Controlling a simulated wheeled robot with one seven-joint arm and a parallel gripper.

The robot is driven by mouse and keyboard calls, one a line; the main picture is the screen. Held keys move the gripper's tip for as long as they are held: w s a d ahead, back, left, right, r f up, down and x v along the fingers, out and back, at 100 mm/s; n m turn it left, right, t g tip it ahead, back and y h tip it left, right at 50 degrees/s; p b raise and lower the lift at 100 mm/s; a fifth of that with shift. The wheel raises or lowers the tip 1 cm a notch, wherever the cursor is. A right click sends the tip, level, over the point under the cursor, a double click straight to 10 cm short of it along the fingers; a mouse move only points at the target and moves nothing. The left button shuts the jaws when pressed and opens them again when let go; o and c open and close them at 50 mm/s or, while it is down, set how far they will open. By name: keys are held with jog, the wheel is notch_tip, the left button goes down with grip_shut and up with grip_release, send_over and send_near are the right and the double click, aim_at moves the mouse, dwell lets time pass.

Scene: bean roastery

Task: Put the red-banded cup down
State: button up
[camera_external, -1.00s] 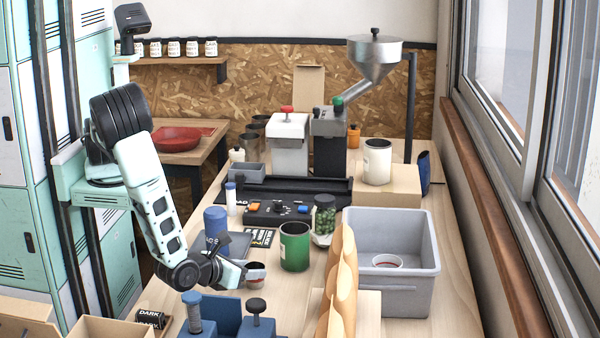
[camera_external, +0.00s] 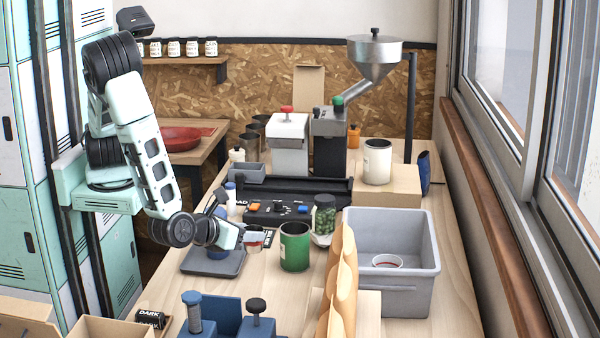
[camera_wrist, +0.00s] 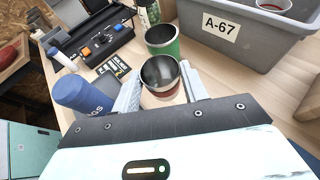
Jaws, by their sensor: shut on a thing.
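My gripper (camera_external: 246,239) is shut on a small metal cup with a red band (camera_wrist: 163,78), with one finger on each side of it in the wrist view. In the outside view the cup (camera_external: 256,236) shows just left of the green can (camera_external: 294,247), partly hidden by my fingers. The cup looks upright. I cannot tell whether its base touches the table. A second cup with a red band (camera_external: 388,262) sits inside the grey bin (camera_external: 405,296).
The green can also shows in the wrist view (camera_wrist: 163,42), close beyond the held cup. A blue cylinder (camera_wrist: 80,94) stands left of my gripper. A dark pad (camera_external: 213,264) lies below my wrist. Bare table lies in front of the green can.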

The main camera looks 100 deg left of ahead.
aim_at(249, 251)
notch_tip(249, 251, up, 12)
jog(key=w+a+m+t+b, duration=0.1)
jog(key=w+a+b, duration=0.4)
jog(key=w+a, duration=1.2)
jog(key=s+a+h+b, duration=0.15)
jog(key=a+b, duration=0.25)
jog(key=a, duration=2.4)
jog(key=shift+m, duration=0.3)
jog(key=shift+w+d+f+p, duration=0.1)
jog(key=shift+d+f+p, duration=0.05)
jog(key=shift+f, duration=3.35)
jog(key=shift+d+f+p, duration=0.1)
jog(key=shift+f+p, duration=0.1)
jog(key=shift+f, duration=3.3)
jog(key=shift+w+d+f+p, duration=0.1)
jog(key=shift+d+f+p, duration=0.05)
jog(key=shift+f, duration=3.35)
jog(key=shift+f, duration=0.1)
